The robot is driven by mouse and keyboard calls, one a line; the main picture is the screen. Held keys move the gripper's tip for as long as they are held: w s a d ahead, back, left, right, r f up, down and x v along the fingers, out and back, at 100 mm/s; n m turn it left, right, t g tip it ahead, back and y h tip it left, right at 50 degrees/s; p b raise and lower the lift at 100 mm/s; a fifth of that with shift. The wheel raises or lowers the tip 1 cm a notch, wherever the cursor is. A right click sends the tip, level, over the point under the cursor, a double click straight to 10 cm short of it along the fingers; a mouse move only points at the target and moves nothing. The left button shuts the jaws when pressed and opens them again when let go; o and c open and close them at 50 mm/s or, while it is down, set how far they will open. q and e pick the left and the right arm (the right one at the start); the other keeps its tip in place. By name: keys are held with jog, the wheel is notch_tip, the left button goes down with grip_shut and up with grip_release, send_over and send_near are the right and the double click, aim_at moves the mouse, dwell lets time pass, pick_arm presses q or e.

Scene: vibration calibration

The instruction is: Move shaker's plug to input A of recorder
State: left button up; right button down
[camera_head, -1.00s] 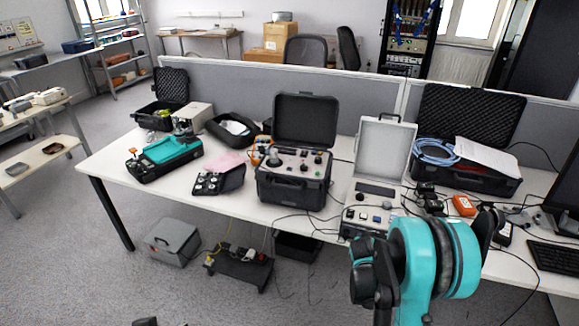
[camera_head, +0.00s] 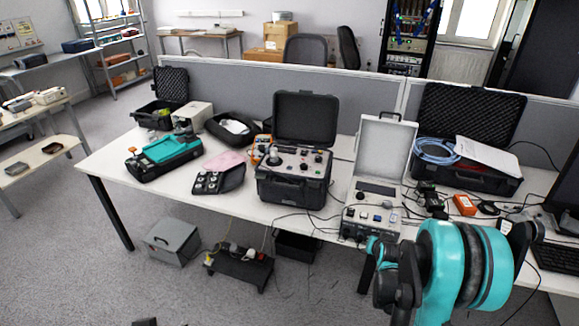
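The shaker appears to be the black case with an open lid (camera_head: 292,190) in the middle of the desk, with knobs and a round mount on its panel. The recorder appears to be the grey case with a raised pale lid (camera_head: 366,213) to its right, with buttons and sockets on its front. Dark cables run around both, but I cannot make out the shaker's plug or input A. My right arm, teal and black, fills the lower right in front of the desk; its gripper cannot be made out. My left gripper is not in view.
A foam-lined case (camera_head: 468,178) with blue cable and an orange device (camera_head: 464,205) are at the right. A power strip stand (camera_head: 238,268) and grey box (camera_head: 172,242) stand on the floor.

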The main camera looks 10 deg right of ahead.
jog(key=shift+s+d+f+m+t+y, duration=0.1)
jog(key=shift+m+t+y, duration=0.4)
jog(key=shift+y, duration=0.1)
jog(key=shift+s+d+f+m+t+y, duration=0.1)
jog(key=shift+m+t+y, duration=0.3)
jog(key=shift+t+y, duration=0.15)
jog(key=c, duration=1.4)
grip_release()
jog(key=shift+r, duration=0.1)
jog(key=p+v, duration=0.1)
jog(key=v, duration=0.4)
